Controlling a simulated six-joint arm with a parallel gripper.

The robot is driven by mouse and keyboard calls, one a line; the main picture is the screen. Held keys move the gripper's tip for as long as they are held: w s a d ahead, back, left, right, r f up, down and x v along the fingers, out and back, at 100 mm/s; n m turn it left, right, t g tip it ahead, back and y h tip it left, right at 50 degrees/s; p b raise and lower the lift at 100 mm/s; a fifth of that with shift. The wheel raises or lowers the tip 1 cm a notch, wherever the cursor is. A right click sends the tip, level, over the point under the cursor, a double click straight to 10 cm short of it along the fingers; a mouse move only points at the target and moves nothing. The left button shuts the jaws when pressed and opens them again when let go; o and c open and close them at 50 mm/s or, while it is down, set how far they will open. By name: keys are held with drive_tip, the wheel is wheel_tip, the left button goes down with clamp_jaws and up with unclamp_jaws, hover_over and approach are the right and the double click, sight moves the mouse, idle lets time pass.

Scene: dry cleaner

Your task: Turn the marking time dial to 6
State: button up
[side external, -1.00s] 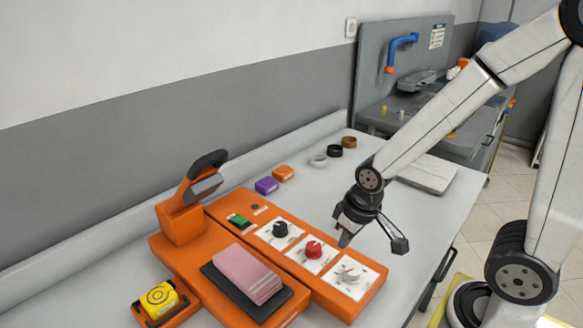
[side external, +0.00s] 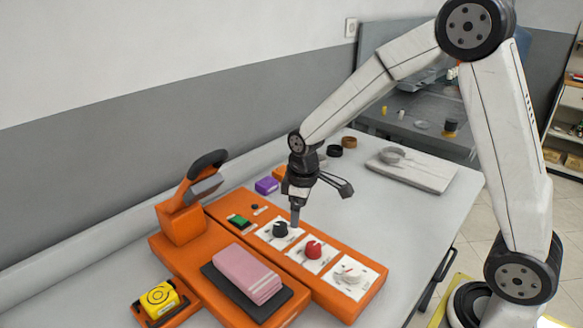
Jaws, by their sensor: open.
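Three dials sit in a row on white plates on the orange control panel (side external: 329,293). They are a black dial (side external: 280,229), a red dial (side external: 312,249) and a light grey dial (side external: 350,272). The plate markings are too small to read, so I cannot tell which dial is the marking time dial or where each points. My gripper (side external: 295,220) is open and points down above the panel, just behind and right of the black dial. Its fingers overlap each other in this view, and I cannot tell whether they touch anything.
An orange press with a black handle (side external: 208,162) stands at the left, with a pink stack (side external: 247,273) on a dark pad before it. A yellow tape device (side external: 159,298) is at front left. A purple block (side external: 267,186) lies behind the panel. The table right of the panel is clear.

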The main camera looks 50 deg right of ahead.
sight(280, 225)
drive_tip(key=w+n, duration=0.1)
drive_tip(key=w, duration=0.1)
drive_tip(key=w+f+n, duration=0.1)
drive_tip(key=w, duration=0.1)
drive_tip(key=w+d+n+g, duration=0.1)
drive_tip(key=w, duration=0.2)
drive_tip(key=shift+f, duration=0.3)
drive_tip(key=shift+f, duration=3.9)
clamp_jaws()
